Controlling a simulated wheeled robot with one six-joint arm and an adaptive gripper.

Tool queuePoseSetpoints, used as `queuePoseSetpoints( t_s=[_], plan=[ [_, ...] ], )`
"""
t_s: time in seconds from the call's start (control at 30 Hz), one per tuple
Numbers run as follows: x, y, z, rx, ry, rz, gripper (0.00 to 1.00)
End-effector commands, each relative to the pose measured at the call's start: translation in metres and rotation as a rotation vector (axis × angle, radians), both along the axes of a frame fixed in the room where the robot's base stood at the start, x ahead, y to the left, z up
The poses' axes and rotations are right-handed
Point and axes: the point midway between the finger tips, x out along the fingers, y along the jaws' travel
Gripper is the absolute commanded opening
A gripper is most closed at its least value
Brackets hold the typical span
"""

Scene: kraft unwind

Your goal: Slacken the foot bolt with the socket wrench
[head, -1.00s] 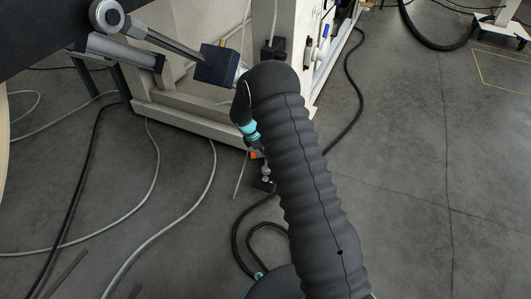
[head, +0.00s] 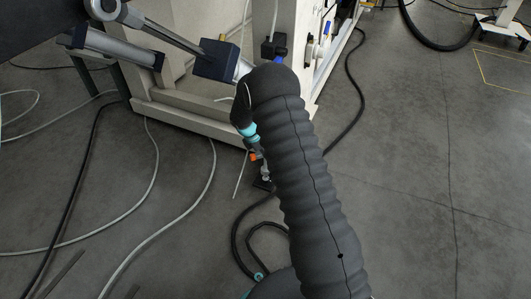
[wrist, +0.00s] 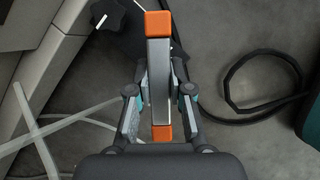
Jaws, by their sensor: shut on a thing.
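A grey bar with orange ends, which I take to be the socket wrench (wrist: 159,80), lies lengthwise between the fingers of my gripper (wrist: 160,92) in the wrist view. The gripper is shut on it. In the head view my gripper (head: 250,135) is partly hidden behind my arm, and an orange end of the wrench (head: 255,157) shows just below it. A thin grey part and a small dark foot (head: 262,185) show under that, near the floor. I cannot make out the foot bolt or whether the wrench sits on it.
A pale machine frame (head: 185,120) stands behind my gripper, with a dark blue block (head: 216,61) on a grey rod above. A black star knob (wrist: 108,14) is near the wrench in the wrist view. Hoses (head: 155,180) and a black cable loop (wrist: 262,85) lie on the floor.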

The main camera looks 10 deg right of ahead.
Motion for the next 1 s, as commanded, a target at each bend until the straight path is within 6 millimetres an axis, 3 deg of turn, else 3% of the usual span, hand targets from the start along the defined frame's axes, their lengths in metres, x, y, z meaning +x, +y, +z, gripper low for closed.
queuePoseSetpoints(
  t_s=[0.53,1.0],
  plan=[
    [0.001,0.0,-0.025,0.0,-0.001,-0.001,0.0],
    [0.0,-0.001,-0.024,0.0,-0.001,-0.001,0.0]
  ],
)
